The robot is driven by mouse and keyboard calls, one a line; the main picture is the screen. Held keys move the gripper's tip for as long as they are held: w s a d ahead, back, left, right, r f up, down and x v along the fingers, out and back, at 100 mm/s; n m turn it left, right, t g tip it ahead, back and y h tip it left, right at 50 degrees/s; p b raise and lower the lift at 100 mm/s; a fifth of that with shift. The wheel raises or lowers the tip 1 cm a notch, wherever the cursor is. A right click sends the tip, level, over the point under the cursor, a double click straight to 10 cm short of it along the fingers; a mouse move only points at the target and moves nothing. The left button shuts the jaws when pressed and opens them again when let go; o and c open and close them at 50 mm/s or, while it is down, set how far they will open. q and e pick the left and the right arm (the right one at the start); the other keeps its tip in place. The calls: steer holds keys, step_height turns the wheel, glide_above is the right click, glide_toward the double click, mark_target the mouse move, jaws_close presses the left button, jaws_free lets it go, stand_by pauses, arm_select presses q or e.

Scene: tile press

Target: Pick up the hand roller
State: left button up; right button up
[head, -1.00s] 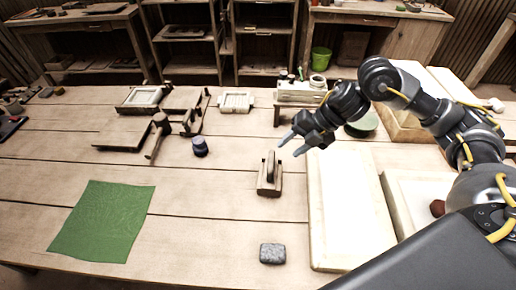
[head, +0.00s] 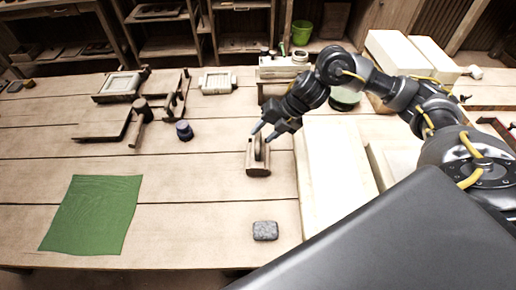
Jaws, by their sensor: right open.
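The hand roller (head: 258,168) appears to be the small wooden piece near the middle of the table, with a flat base and an upright grip. My right gripper (head: 261,135) is open, fingers pointing down and to the left, at the top of the upright grip. The fingertips overlap the top of the grip in the picture. I cannot tell whether they touch it. Nothing is held. My left gripper is not in view.
A grey stone block (head: 265,231) lies in front of the roller, and a green cloth (head: 92,214) at left. A pale slab (head: 330,165) is close on the right.

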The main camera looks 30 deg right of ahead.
mark_target(260, 138)
steer(key=x, duration=0.3)
steer(key=shift+w+a+f, duration=0.1)
steer(key=shift+f, duration=0.3)
steer(key=shift+a+f, duration=0.15)
steer(key=shift+f, duration=0.05)
steer(key=c, duration=0.8)
jaws_close()
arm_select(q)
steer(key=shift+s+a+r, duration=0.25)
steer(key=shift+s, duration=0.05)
arm_select(e)
steer(key=shift+w, duration=0.1)
